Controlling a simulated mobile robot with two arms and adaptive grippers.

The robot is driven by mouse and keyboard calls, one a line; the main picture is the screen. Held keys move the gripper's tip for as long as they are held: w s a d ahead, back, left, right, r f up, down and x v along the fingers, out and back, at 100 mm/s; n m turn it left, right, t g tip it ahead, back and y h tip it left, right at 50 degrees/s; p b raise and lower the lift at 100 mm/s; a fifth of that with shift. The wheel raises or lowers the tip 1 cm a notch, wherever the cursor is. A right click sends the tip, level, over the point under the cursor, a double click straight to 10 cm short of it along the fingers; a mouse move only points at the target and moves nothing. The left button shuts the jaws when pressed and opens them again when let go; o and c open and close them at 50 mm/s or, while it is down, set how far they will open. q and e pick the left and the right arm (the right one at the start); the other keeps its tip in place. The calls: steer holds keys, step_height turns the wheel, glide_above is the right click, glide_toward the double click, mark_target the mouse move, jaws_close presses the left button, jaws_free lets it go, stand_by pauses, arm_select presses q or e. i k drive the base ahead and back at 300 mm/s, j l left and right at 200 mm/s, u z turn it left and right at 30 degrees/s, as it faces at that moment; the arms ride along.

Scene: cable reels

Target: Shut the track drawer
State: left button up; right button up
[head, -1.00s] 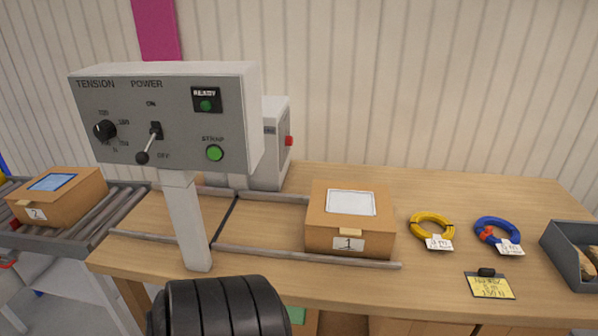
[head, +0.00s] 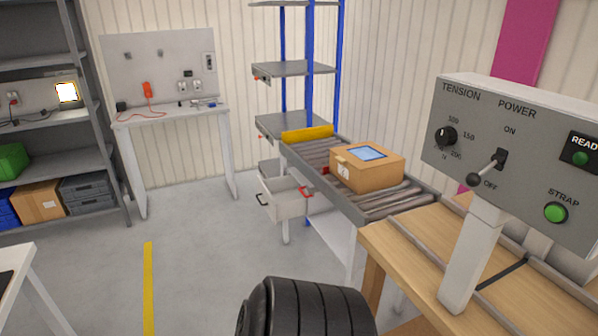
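A light grey drawer (head: 287,206) sits under the roller conveyor (head: 330,170) in the middle of the view, and it looks pulled out. Its front, with a dark handle, faces the lower left, and its open top shows. A red handle or lever shows at its right side. I cannot read a label that names it as the track drawer. Neither of my grippers is in view.
A box (head: 366,168) stands on the conveyor before a yellow stop (head: 307,135). The control panel (head: 510,160) and wooden table (head: 410,262) are at right. A workbench (head: 170,113) and shelf (head: 60,160) stand behind left. Grey floor (head: 205,250) is clear in the middle.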

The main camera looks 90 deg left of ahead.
mark_target(282, 197)
steer(key=u, duration=3.05)
steer(key=i+j+u, duration=0.2)
steer(key=i, duration=0.25)
steer(key=i+j+u, duration=0.2)
steer(key=i+j, duration=0.2)
steer(key=i+j+u, duration=0.2)
steer(key=i, duration=0.3)
